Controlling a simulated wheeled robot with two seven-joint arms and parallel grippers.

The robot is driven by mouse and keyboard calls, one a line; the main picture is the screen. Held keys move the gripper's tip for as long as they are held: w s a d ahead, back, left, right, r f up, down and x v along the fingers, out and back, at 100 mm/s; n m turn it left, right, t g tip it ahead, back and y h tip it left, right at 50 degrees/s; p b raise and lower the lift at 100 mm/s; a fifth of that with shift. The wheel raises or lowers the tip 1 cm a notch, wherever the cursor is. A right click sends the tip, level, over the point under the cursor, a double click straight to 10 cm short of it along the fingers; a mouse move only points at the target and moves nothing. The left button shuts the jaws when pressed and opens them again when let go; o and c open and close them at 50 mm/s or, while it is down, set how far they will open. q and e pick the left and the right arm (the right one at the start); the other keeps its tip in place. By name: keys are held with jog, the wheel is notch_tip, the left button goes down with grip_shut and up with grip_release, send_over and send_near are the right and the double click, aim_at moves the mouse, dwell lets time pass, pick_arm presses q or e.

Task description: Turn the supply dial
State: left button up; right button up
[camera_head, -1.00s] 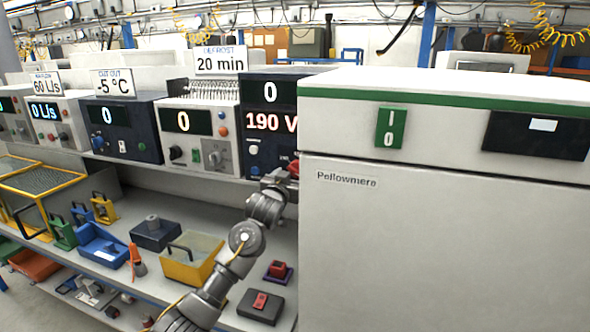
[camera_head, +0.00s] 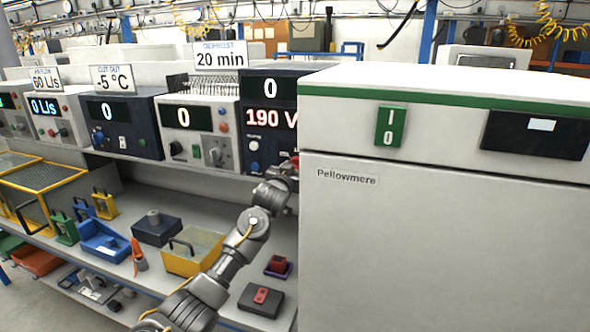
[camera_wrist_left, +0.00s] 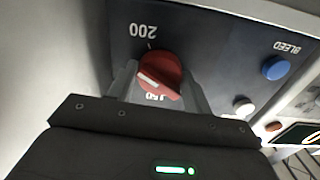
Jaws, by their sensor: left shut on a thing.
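The supply dial is a round red knob (camera_wrist_left: 160,70) with a white pointer line, on a dark panel in the left wrist view. The mark 200 stands beside it, and another mark, partly hidden and seemingly 150, shows by its near edge. My left gripper (camera_wrist_left: 158,84) has one finger on each side of the knob and is shut on it. In the head view my left gripper (camera_head: 284,174) is at the right end of the dark supply unit (camera_head: 259,146), beside the white cabinet. The unit's displays read 0 and 190 V. My right gripper is not in view.
A large white cabinet (camera_head: 420,240) stands close right of my gripper, with a green switch (camera_head: 390,127). A blue button (camera_wrist_left: 275,67) and a white button (camera_wrist_left: 244,106) sit near the dial. Boxes and trays, including a yellow bin (camera_head: 193,252), stand on the shelf below.

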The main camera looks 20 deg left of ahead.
pick_arm(q)
jog(key=shift+m, duration=2.9)
jog(key=o, duration=1)
jog(key=shift+c, duration=0.2)
jog(key=shift+s, duration=0.1)
